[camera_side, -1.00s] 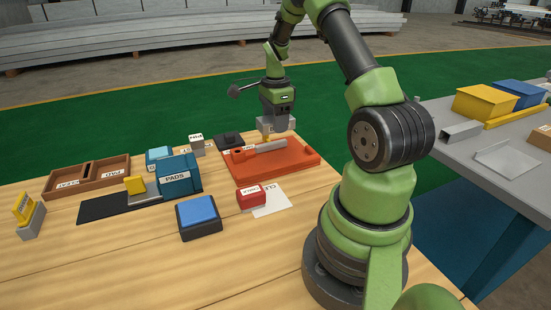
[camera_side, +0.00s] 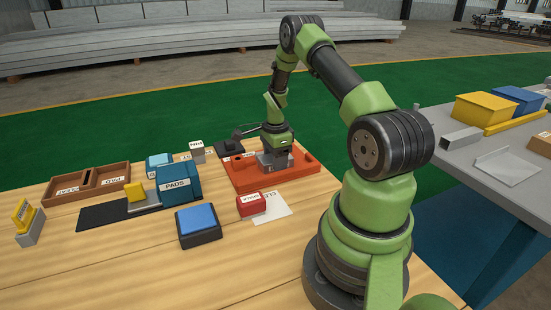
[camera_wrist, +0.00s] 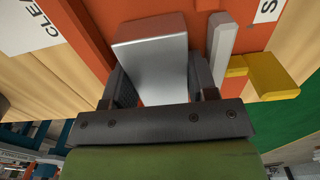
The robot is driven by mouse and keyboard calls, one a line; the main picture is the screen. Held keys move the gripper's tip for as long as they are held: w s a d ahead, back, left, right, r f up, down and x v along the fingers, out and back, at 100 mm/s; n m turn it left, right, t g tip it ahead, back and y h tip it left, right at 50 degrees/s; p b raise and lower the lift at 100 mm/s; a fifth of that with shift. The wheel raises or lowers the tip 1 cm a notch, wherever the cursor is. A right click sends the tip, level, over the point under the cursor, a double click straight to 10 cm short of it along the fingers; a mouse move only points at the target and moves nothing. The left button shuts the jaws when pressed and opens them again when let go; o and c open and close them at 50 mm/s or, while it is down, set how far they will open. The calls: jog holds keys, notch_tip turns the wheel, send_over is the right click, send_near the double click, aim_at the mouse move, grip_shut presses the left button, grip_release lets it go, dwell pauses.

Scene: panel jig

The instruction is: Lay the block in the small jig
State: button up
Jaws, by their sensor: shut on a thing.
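The small jig is an orange-red plate (camera_side: 302,163) on the wooden table in the side view; its surface also fills the upper part of the wrist view (camera_wrist: 92,25). My gripper (camera_side: 270,156) is low over the jig. It is shut on a plain grey metal block (camera_wrist: 152,55), whose sides sit between my dark jaws. In the side view the block is mostly covered by my gripper. I cannot tell whether the block touches the plate. A grey bar (camera_wrist: 222,45) stands just right of the block in the wrist view, with a yellow piece (camera_wrist: 268,78) beside it.
A red stamp-like block (camera_side: 251,205) and a white card (camera_side: 272,208) lie in front of the jig. A blue-topped box (camera_side: 198,223), a blue PADS box (camera_side: 178,182) and a wooden tray (camera_side: 85,185) stand further left. A black item (camera_side: 229,148) sits behind the jig.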

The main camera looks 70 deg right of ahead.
jog(key=o, duration=0.9)
jog(key=shift+f, duration=0.1)
jog(key=w+a+r+n+t, duration=0.1)
jog(key=a+r+n, duration=0.15)
jog(key=r, duration=0.75)
jog(key=w+a+r+n, duration=0.1)
jog(key=a+r+n, duration=0.15)
jog(key=r, duration=0.65)
jog(key=s+a+r+n+t, duration=0.1)
jog(key=a+r+n+t, duration=0.2)
jog(key=a+r+n, duration=0.65)
jog(key=s+a+n+t, duration=0.1)
jog(key=s+a+n, duration=0.1)
jog(key=a, duration=0.3)
jog(key=s+a+r+n+t+y, duration=0.1)
jog(key=s+a+n, duration=0.2)
jog(key=s+a, duration=0.2)
jog(key=s+a+n+t+y, duration=0.1)
jog(key=s+a+n, duration=0.2)
jog(key=s+a, duration=0.1)
jog(key=shift+s+a+r+n, duration=0.2)
jog(key=shift+a+r+n, duration=0.1)
jog(key=shift+a, duration=0.25)
